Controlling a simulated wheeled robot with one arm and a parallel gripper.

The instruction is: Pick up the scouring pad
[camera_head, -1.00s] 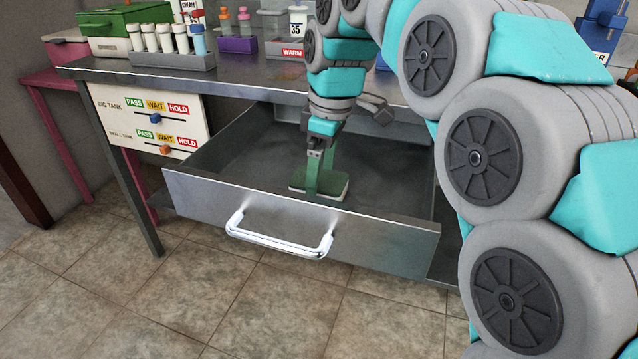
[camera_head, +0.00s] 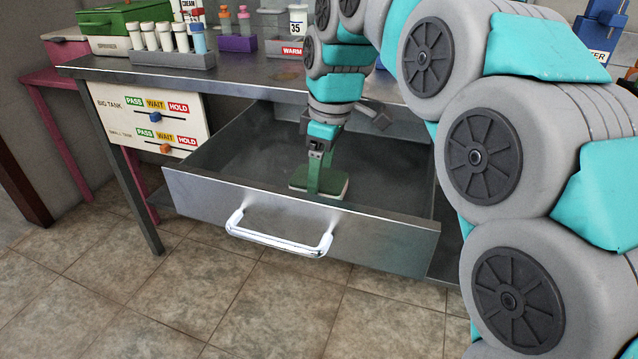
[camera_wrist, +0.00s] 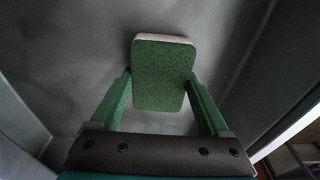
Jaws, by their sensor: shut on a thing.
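The scouring pad (camera_head: 331,189) is a green block with a pale layer on one side. It is down inside the open metal drawer (camera_head: 300,212), near the front wall. My gripper (camera_head: 318,187) points down into the drawer and is shut on the pad. In the wrist view the pad (camera_wrist: 160,75) sits between the two green fingers of my gripper (camera_wrist: 160,85), one against each long side. I cannot tell whether the pad touches the drawer floor.
The drawer's front wall with its chrome handle (camera_head: 278,240) stands close before my gripper. The metal table top (camera_head: 240,75) lies above and behind, holding a rack of tubes (camera_head: 172,60) and boxes. The rest of the drawer is empty.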

